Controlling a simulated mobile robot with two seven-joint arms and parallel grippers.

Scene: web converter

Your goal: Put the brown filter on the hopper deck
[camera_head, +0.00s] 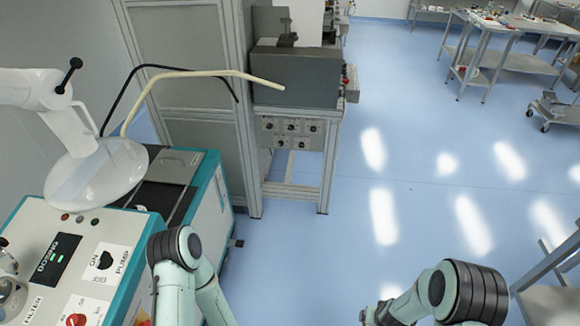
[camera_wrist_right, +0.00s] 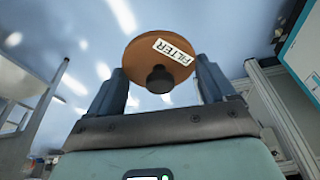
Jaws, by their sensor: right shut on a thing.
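The brown filter (camera_wrist_right: 140,55) is a round disc with a white label reading FILTER and a black knob (camera_wrist_right: 159,78). My right gripper (camera_wrist_right: 158,82) is shut on it in the right wrist view, with one finger on each side of the knob. The filter is held up in the air above the blue floor. It does not show in the head view. A white and teal machine (camera_head: 205,210) with a dark top stands at the left of the head view. I cannot tell which part is the hopper deck. My left gripper is out of view.
A white arm with a glassy dome (camera_head: 95,175) stands over the machine. A control panel (camera_head: 75,255) with a pump switch and display is at the lower left. A grey cabinet (camera_head: 190,60) and metal stand (camera_head: 300,135) are behind.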

